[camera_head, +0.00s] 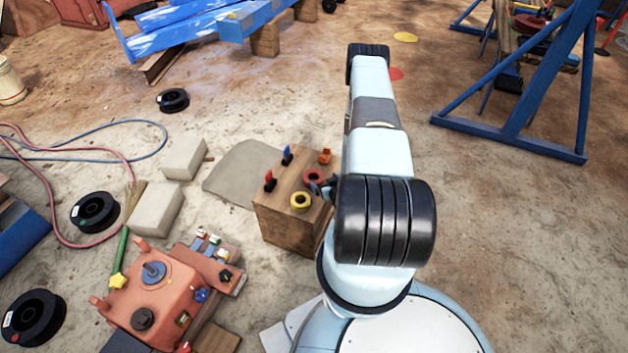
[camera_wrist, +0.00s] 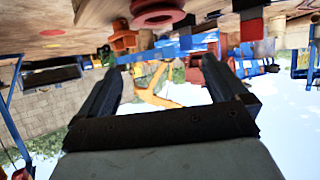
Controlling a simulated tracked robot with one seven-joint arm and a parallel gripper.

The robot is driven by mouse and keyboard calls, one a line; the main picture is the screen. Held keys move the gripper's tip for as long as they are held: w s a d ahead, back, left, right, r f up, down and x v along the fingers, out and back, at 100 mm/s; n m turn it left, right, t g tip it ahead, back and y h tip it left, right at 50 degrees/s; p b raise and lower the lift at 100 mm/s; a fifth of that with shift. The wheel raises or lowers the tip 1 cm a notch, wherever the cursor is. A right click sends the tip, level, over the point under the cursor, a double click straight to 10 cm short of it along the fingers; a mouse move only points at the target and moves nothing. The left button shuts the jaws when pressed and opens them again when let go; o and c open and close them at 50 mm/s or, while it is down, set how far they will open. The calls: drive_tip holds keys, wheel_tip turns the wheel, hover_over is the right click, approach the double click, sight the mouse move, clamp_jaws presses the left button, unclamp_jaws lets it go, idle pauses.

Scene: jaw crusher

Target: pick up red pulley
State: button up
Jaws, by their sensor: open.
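The red pulley (camera_head: 314,177) lies on top of the wooden block (camera_head: 283,221), beside a yellow pulley (camera_head: 300,201). In the wrist view, which looks upside down, the red pulley (camera_wrist: 158,17) shows at the top edge, partly cut off by the frame. My gripper (camera_wrist: 157,58) is open, with nothing between its two dark fingers. The pulley appears beyond the fingertips, apart from them.
An orange piece (camera_head: 325,156), a blue-topped piece (camera_head: 287,155) and a red-topped piece (camera_head: 269,181) also stand on the block. An orange machine (camera_head: 150,292) lies to the left. Two pale bricks (camera_head: 185,158) lie farther back. Open floor lies right of my arm.

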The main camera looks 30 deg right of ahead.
drive_tip(key=s+a+f, duration=0.1)
drive_tip(key=s+f, duration=0.2)
approach(311, 175)
drive_tip(key=shift+m, duration=0.3)
drive_tip(key=x, duration=0.5)
drive_tip(key=shift+d+f, duration=0.1)
drive_tip(key=shift+f, duration=0.05)
drive_tip(key=c, duration=1.7)
